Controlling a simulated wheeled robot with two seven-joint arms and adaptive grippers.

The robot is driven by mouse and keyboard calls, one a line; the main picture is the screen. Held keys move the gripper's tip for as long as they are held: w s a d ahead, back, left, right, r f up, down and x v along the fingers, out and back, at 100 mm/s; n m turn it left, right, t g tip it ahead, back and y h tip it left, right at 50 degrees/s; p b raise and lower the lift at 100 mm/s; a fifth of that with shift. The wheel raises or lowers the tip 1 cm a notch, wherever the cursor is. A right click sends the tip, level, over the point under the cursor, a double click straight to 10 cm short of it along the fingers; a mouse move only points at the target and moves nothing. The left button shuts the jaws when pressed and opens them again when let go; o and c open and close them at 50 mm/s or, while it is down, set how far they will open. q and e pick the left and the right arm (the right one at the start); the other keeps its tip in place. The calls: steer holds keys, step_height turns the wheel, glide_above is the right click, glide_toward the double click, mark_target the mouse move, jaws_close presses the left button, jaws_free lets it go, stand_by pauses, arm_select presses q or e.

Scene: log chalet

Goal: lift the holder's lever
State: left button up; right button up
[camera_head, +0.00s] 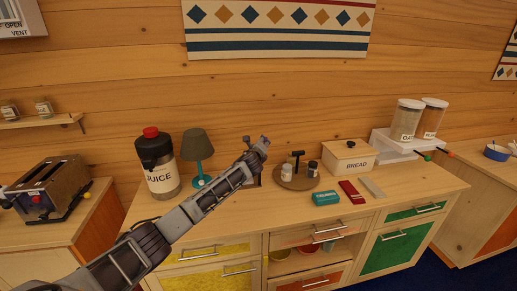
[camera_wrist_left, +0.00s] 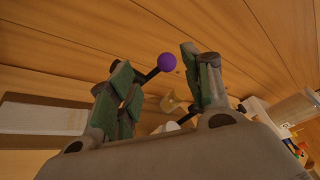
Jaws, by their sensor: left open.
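My left gripper (camera_head: 256,146) is raised above the back of the wooden counter, left of the round tray, and its fingers are apart. In the left wrist view the two green-padded fingers (camera_wrist_left: 166,88) stand open. A purple ball (camera_wrist_left: 167,62) on a short dark rod, which looks like the lever, shows between the fingertips, nearer the left finger. The rod runs behind that finger, so I cannot tell whether they touch. In the head view my arm and gripper hide the purple ball and most of what stands behind them. The holder's body cannot be made out clearly. My right gripper is not in view.
The log wall (camera_head: 300,105) is close behind.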

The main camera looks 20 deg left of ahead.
arm_select(q)
steer(key=shift+v, duration=2.1)
steer(key=shift+r, duration=0.1)
